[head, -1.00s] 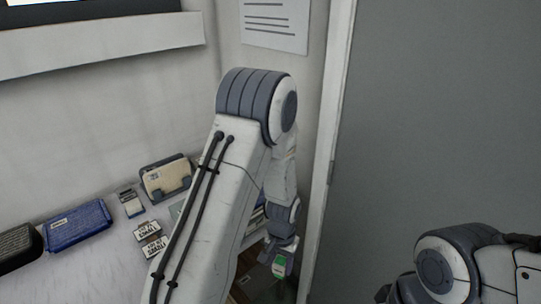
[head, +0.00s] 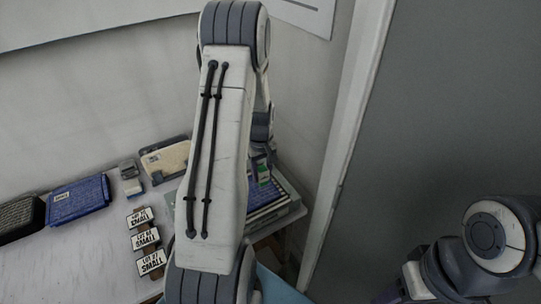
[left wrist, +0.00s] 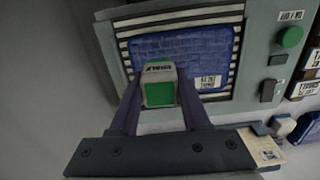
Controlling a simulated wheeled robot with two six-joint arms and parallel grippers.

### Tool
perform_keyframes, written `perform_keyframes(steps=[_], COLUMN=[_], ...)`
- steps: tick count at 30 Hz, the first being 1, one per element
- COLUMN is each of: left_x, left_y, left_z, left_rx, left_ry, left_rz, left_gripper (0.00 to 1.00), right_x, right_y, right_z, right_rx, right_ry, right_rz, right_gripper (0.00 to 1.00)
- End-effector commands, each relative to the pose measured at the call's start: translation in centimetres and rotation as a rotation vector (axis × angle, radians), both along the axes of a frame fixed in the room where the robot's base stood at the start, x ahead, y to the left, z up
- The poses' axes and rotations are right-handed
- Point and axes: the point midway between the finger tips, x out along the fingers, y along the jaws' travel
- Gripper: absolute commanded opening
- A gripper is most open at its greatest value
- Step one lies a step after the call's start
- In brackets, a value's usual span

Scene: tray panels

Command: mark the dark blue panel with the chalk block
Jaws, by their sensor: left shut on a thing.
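My left gripper (left wrist: 163,95) is shut on the chalk block (left wrist: 158,72), a pale block with dark lettering and a green face. The block also shows in the head view as a small green patch (head: 264,172), partly hidden by my arm. The dark blue panel (left wrist: 200,52) lies in a grey-green tray with a striped bed and carries a white label. In the left wrist view the block overlaps the panel's lower left part; whether they touch I cannot tell. In the head view the panel (head: 268,208) is partly behind my left arm.
A blue block-like item (head: 78,198) and a black one (head: 18,218) lie at the table's left. A cream item in a grey holder (head: 167,158) stands by the wall. Several white labels (head: 145,240) lie nearer. A door frame (head: 350,130) stands right of the table.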

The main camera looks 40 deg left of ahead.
Motion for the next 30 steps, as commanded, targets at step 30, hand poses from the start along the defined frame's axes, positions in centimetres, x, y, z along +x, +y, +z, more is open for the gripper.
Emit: perform_keyframes(steps=[30], left_x=[-0.2], left_y=[1.0], left_z=[-5.7], left_rx=[0.001], left_ry=[-0.001], left_rz=[0.050], left_gripper=[0.00], right_x=[0.0], right_y=[0.0], right_z=[-4.9], right_rx=[0.000], right_ry=[0.000], right_rz=[0.002], right_gripper=[0.50])
